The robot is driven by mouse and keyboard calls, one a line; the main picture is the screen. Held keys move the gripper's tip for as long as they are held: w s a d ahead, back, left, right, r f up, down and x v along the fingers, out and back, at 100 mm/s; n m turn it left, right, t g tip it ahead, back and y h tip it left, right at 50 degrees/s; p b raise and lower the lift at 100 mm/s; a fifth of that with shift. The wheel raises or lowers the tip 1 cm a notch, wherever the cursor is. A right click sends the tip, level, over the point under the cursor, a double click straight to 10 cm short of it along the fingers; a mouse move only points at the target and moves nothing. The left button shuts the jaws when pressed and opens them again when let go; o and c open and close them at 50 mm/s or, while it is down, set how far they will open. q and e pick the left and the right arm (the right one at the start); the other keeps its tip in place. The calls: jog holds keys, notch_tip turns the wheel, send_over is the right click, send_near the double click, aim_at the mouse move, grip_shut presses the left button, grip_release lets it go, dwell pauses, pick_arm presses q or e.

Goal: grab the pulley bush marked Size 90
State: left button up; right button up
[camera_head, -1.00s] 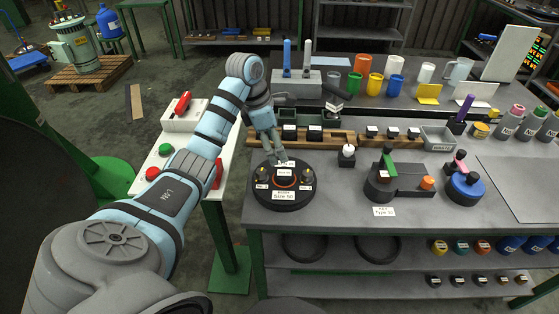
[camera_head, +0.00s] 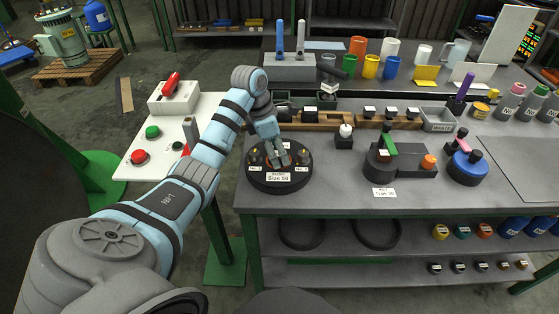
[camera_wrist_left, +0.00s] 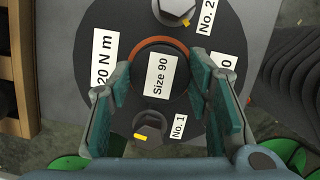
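The pulley bush marked Size 90 (camera_wrist_left: 155,88) is a dark round piece with a white label, ringed by orange, at the centre of a black disc (camera_wrist_left: 225,35). In the head view the disc (camera_head: 254,184) sits at the near left of the grey workbench, and my gripper hides its middle. My left gripper (camera_wrist_left: 160,82) is open, pointing down, with one finger on each side of the bush in the wrist view. I cannot tell whether the fingers touch it. The left gripper (camera_head: 278,157) also shows in the head view. My right gripper is not in view.
Two bolts, No. 1 (camera_wrist_left: 149,126) and No. 2 (camera_wrist_left: 174,10), stand on the disc close to the fingers. A wooden rack (camera_head: 360,125) with small parts lies behind it. A white-topped block (camera_head: 345,136) stands to the right. The bench front is mostly clear.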

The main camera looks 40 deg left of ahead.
pick_arm(q)
grip_shut()
jog(key=shift+r, duration=0.1)
